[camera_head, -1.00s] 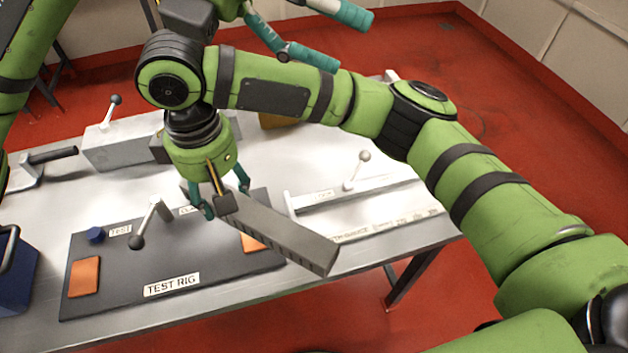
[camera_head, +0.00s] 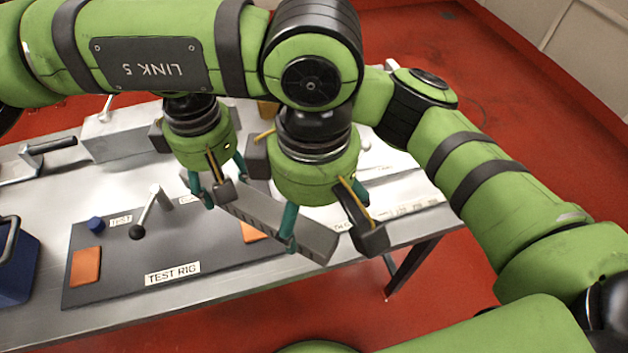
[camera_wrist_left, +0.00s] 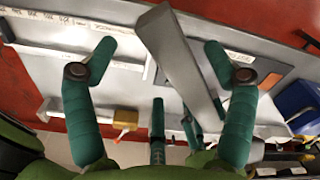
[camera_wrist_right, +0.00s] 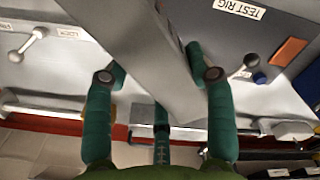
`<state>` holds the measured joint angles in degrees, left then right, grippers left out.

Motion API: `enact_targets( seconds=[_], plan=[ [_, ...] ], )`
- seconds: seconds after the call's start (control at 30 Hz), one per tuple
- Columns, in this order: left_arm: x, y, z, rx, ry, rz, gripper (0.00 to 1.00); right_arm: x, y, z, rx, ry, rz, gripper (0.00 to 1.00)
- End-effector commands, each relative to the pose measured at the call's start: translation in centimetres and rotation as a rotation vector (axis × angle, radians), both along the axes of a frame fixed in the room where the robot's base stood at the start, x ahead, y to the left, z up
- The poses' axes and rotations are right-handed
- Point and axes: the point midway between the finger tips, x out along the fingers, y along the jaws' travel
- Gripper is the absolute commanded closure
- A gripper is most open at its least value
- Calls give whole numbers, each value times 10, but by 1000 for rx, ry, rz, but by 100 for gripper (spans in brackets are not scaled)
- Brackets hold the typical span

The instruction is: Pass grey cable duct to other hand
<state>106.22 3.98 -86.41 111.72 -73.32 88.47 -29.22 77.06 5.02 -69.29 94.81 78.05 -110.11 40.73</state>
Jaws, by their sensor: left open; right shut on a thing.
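The grey cable duct (camera_head: 308,232) is a long straight bar, held tilted above the test rig's right side and the table's front edge. My right gripper (camera_head: 216,190) is shut on its left end; the right wrist view shows the duct (camera_wrist_right: 150,50) between the fingers. My left gripper (camera_head: 328,238) is open at the duct's free right end. In the left wrist view the duct (camera_wrist_left: 178,60) shows between the spread fingers, nearer the right-hand one. Whether a left finger touches it I cannot tell.
The dark test rig board (camera_head: 120,285) with orange pads (camera_head: 86,267) and a lever (camera_head: 145,215) lies below. A blue bin (camera_head: 15,265) stands at the left. A grey box (camera_head: 115,140) is behind. My two arms are close together over the table.

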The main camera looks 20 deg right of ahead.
Motion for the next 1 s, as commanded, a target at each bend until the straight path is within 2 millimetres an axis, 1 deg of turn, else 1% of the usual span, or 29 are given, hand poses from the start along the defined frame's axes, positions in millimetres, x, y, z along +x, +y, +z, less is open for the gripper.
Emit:
enact_targets(
  seconds=[0.03,0.1,0.2,0.3,0.47,0.7,0.77,0.8,0.87,0.9,0.97,1.0],
  plan=[
    [0,0,-10,0,3,0,16,0,0,0,0,0,0,83],
    [-1,0,-21,-1,2,0,16,0,0,0,0,0,0,83],
    [0,0,-34,-1,2,1,16,0,0,0,0,0,0,83],
    [0,0,-43,-2,2,2,16,0,0,0,0,0,0,83],
    [0,-1,-50,-3,2,1,16,0,0,0,0,0,0,83],
    [0,-1,-50,-3,2,2,16,0,0,0,0,0,0,83],
    [0,-1,-50,-3,2,2,40,0,0,0,0,0,0,83],
    [0,-1,-50,-3,2,2,56,0,0,0,0,0,0,83],
    [0,-1,-50,-3,2,1,80,0,0,0,0,0,0,82],
    [0,-1,-50,-3,2,1,81,0,0,0,0,0,1,83],
    [0,-1,-50,-3,2,1,81,0,0,0,0,0,1,83],
    [0,-1,-50,-3,0,1,82,0,0,1,1,1,1,41]
  ],
)
